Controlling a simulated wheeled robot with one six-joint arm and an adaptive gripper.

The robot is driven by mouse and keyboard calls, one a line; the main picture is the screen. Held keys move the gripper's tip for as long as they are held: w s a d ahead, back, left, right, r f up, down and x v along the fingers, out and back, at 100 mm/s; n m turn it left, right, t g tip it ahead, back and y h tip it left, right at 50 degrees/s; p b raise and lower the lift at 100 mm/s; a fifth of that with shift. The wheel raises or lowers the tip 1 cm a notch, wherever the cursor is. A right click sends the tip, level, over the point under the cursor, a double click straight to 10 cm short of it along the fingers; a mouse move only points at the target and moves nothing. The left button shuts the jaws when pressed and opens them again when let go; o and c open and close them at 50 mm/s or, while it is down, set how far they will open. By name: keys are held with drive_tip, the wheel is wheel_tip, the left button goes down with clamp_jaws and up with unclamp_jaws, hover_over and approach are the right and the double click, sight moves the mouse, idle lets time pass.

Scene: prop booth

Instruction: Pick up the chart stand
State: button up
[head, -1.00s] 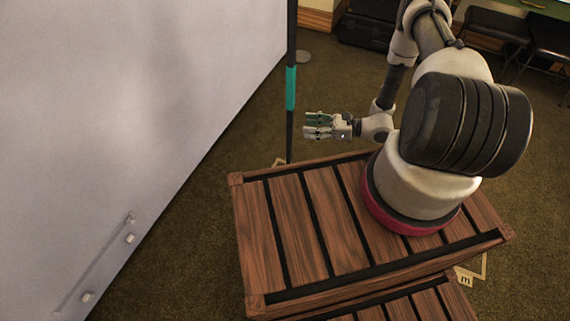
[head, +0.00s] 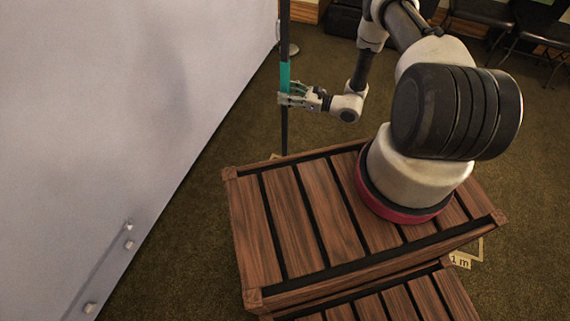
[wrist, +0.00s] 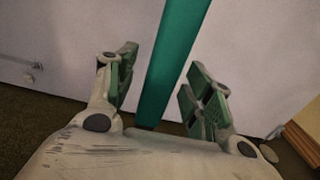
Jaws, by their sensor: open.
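The chart stand is a thin dark upright pole (head: 285,130) with a teal sleeve (head: 285,76), beyond the far left edge of my wooden deck. Its top runs out of the head view and its foot is hidden behind the deck. My gripper (head: 287,94) is at the lower part of the teal sleeve. In the wrist view the teal sleeve (wrist: 172,62) stands between the two green-padded fingers of my gripper (wrist: 162,88), with visible gaps on both sides. The fingers are open.
A large pale wall panel (head: 130,100) stands close on the left, just behind the pole. Dark chairs (head: 485,20) stand at the back right. A floor marker reading "1 m" (head: 460,261) lies right of the deck. Brown carpet (head: 330,75) is open beyond the deck.

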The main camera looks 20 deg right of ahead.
drive_tip(key=shift+w+a, duration=0.3)
drive_tip(key=shift+a, duration=0.05)
clamp_jaws()
drive_tip(key=shift+r, duration=0.1)
